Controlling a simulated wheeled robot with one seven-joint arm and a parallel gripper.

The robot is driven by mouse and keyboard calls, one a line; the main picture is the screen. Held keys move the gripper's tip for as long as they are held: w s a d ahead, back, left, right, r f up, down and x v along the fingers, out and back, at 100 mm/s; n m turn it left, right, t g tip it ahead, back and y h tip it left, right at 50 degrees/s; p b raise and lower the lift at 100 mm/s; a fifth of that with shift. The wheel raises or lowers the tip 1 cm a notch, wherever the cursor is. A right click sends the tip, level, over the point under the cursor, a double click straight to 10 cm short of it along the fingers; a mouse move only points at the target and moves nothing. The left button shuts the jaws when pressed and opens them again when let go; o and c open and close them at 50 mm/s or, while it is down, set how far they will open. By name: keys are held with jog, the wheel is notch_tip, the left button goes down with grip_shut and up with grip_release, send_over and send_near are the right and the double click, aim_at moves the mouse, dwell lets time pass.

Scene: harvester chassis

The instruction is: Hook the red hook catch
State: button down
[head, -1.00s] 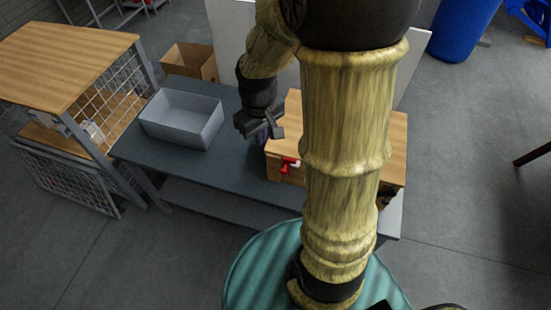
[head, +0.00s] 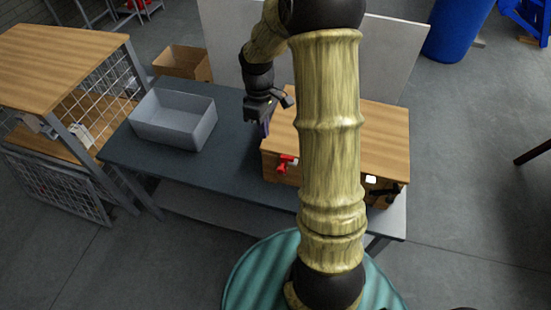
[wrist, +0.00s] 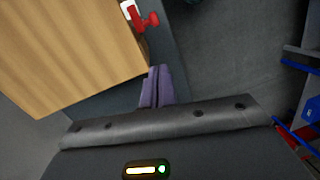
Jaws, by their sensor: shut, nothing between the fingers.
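The red hook catch (head: 286,164) sits on the front face of the wooden box (head: 390,143), near its left end. In the wrist view the red catch (wrist: 144,20) is at the top, beside a white piece on the box's side. My gripper (head: 264,129) is at the left end of the box, up and left of the catch and apart from it. In the wrist view its purple fingers (wrist: 156,86) are together and empty, close to the box's edge. My arm covers the middle of the box in the head view.
The box stands on a dark table (head: 235,150). A grey bin (head: 173,119) stands to the left. A black catch (head: 384,192) and a white piece (head: 371,179) are at the box's right front. A pale panel (head: 405,50) stands behind. The table between bin and box is clear.

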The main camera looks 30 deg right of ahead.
jog(key=s+d+f+p, duration=0.1)
jog(key=s+f, duration=0.3)
jog(key=f, duration=0.6)
jog(key=shift+d+f, duration=0.2)
jog(key=shift+f, duration=0.1)
jog(key=shift+d, duration=0.1)
